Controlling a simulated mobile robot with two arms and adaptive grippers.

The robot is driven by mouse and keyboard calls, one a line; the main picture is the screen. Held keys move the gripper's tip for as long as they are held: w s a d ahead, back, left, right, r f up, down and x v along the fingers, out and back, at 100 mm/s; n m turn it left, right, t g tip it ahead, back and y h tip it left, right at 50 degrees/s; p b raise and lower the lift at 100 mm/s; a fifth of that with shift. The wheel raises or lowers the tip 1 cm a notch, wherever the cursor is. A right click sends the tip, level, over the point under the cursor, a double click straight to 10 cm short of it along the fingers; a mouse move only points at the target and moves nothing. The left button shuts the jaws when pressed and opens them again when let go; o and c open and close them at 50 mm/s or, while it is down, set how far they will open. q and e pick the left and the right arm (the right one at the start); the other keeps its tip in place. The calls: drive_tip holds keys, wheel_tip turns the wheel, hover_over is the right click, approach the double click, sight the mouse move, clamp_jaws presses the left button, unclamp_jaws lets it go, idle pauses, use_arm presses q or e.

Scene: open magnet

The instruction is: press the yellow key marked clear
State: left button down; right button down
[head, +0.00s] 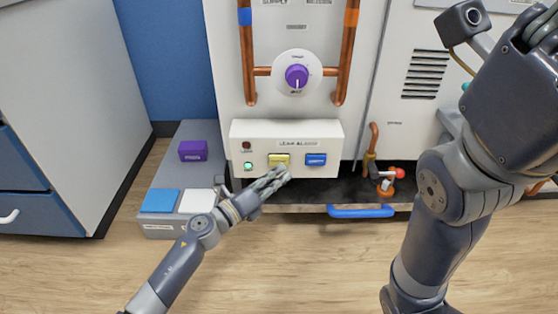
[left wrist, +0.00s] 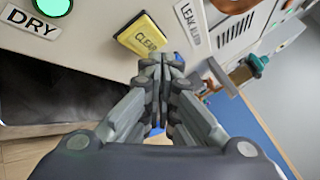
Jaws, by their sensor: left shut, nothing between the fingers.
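The yellow key (head: 279,159) sits on the front of the white alarm box (head: 240,131), left of a blue key (head: 316,159). In the left wrist view the yellow key (left wrist: 142,36) reads "CLEAR", its lower letters partly cut off by my fingers. My left gripper (head: 282,172) is shut and empty, its fingertips just below and in front of the yellow key. In the left wrist view the closed tips (left wrist: 162,62) are close to the key's edge; I cannot tell whether they touch. My right gripper (head: 542,28) is only partly in view at the upper right, its jaw state unclear.
A green lamp (head: 248,166) is lit on the box, below a dark red lamp (head: 247,145). A purple knob (head: 296,76) is above, between copper pipes. A blue handle (head: 360,211) and a red-tipped valve (head: 397,173) lie right. A grey step (head: 158,228) stands left.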

use_arm(q)
drive_tip(key=shift+s, duration=0.1)
drive_tip(key=shift+s+p, duration=1.05)
drive_tip(key=shift+s, duration=1.35)
